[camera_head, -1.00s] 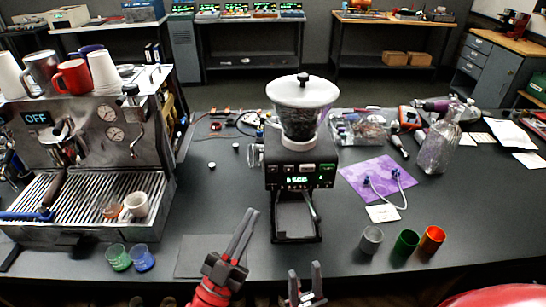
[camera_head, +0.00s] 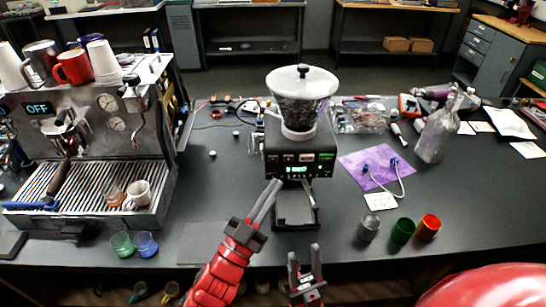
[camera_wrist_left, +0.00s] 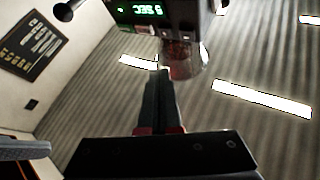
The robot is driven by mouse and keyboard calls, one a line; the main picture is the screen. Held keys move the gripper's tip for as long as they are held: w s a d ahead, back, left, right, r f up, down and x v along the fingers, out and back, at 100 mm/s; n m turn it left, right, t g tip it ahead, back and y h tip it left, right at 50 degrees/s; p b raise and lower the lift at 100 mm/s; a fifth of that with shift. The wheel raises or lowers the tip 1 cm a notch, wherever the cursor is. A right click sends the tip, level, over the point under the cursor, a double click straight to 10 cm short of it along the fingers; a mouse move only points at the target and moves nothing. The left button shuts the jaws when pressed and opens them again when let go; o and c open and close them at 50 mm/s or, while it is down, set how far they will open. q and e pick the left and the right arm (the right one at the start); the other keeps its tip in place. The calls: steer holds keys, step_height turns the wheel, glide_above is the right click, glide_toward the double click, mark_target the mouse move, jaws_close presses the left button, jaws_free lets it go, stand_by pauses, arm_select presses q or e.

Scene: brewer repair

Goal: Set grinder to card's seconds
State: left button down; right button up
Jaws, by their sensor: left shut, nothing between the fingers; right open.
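The coffee grinder (camera_head: 297,158) stands upright mid-table, with a black body, a green-lit display and a row of buttons. Its clear hopper (camera_head: 302,100) holds dark beans under a white lid. The display also shows in the left wrist view (camera_wrist_left: 146,10), but its digits are too blurred to read surely. My left gripper (camera_head: 277,183) is shut and empty, its fingertips just in front of the grinder's lower left front; I cannot tell whether they touch. My right gripper (camera_head: 304,252) is open and empty at the table's front edge. A small white card (camera_head: 380,201) lies right of the grinder, its writing unreadable.
An espresso machine (camera_head: 85,150) reading OFF fills the left. Green and blue glasses (camera_head: 122,244) stand before it. Grey, green and orange cups (camera_head: 402,231) stand at right front.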

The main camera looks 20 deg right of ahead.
mark_target(273, 159)
arm_select(q)
steer(key=shift+w+d, duration=0.2)
steer(key=shift+w, duration=0.55)
steer(key=shift+w+d, duration=0.25)
steer(key=shift+w, duration=0.45)
steer(key=shift+w+d, duration=0.2)
steer(key=shift+w, duration=0.55)
steer(key=shift+w+b, duration=0.15)
steer(key=shift+b, duration=0.15)
steer(key=shift+w+d, duration=0.1)
steer(key=shift+w, duration=0.2)
steer(key=shift+w+d, duration=0.1)
steer(key=shift+w, duration=0.2)
stand_by(0.6)
steer(key=shift+s, duration=0.15)
stand_by(0.3)
steer(key=shift+s+a+b, duration=0.2)
steer(key=shift+s+b, duration=0.1)
steer(key=shift+s, duration=0.3)
steer(key=shift+s, duration=0.1)
